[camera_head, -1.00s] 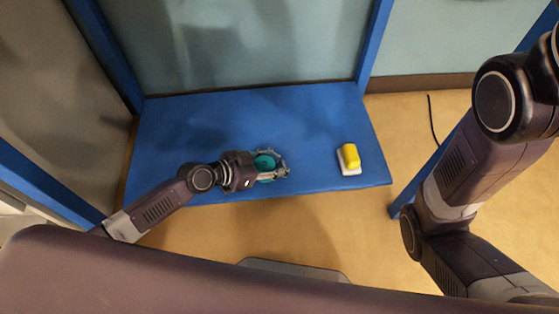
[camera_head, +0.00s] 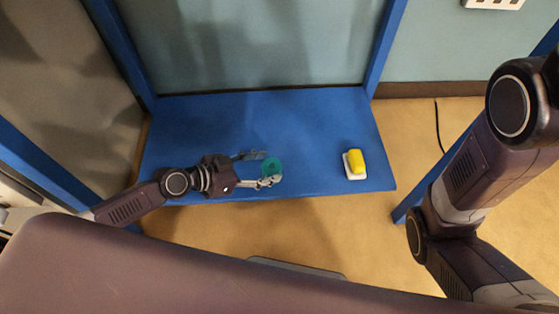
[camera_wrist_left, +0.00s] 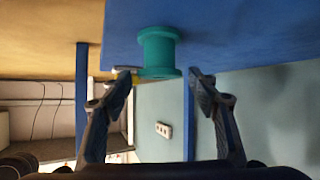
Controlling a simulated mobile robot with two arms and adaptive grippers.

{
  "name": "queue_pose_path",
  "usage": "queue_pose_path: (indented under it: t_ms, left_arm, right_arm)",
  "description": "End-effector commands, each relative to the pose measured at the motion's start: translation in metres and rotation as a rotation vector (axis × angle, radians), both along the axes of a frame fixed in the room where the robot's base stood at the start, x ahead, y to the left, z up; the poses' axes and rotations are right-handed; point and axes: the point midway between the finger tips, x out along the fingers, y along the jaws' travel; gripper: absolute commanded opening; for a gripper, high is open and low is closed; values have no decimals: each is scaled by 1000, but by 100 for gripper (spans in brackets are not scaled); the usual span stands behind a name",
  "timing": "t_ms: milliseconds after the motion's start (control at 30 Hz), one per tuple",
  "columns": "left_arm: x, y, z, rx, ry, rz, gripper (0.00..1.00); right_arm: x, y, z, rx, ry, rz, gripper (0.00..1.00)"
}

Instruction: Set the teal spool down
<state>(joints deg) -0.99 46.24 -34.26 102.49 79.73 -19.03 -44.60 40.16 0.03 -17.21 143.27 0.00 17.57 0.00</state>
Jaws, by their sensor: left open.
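The teal spool (camera_head: 271,167) stands on the blue table (camera_head: 310,120) near its front edge. It also shows in the left wrist view (camera_wrist_left: 158,52), where it looks upright on the blue surface in an upside-down picture. My left gripper (camera_head: 262,169) is open, with one finger on each side of the spool's near side. In the left wrist view, the fingertips (camera_wrist_left: 161,73) are spread apart with gaps to the spool. The spool sits at or just beyond the tips. My right gripper is out of view; only my right arm shows at the right.
A yellow object (camera_head: 356,161) on a white base (camera_head: 347,170) stands on the table to the right of the spool. Blue posts rise at the table's corners, with a grey-green panel (camera_head: 250,50) behind. The table's middle and back are clear.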

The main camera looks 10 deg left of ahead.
Motion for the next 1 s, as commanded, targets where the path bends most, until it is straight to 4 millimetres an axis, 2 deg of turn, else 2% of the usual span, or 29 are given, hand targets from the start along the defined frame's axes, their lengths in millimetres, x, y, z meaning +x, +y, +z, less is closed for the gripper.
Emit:
queue_pose_path:
  t_ms: [100,300,1000]
  left_arm:
    - [-13,14,9,3,3,-1,55]
    - [-23,24,17,0,1,-1,55]
    - [-23,25,19,-1,1,-2,55]
  right_arm:
    - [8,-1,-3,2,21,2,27]
    - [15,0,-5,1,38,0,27]
    - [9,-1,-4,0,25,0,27]
